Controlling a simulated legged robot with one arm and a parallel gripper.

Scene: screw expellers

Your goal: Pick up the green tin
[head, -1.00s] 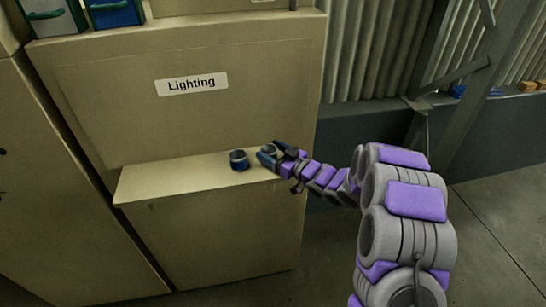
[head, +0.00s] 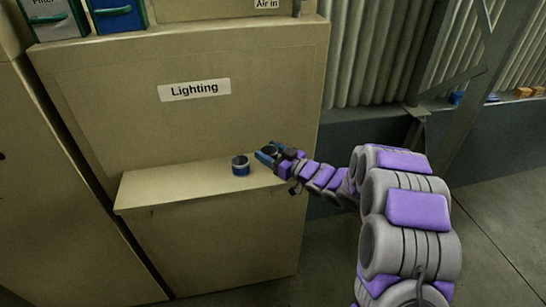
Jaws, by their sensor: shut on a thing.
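My gripper (head: 266,154) is at the right end of the beige cabinet's ledge (head: 190,187), reaching in from the right. It is shut on a small round tin (head: 268,149), whose grey top shows between the blue fingers. The fingers hide most of its side, so its colour is hard to tell. The tin is at or slightly above the ledge; I cannot tell which. A second small tin (head: 240,167), dark blue with a pale rim, stands upright on the ledge just left of my gripper, apart from it.
The cabinet's upright panel, with a "Lighting" label (head: 194,90), rises behind the ledge. Blue and grey boxes (head: 118,15) stand on top at the left. The left part of the ledge is bare. Open floor (head: 500,230) lies to the right.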

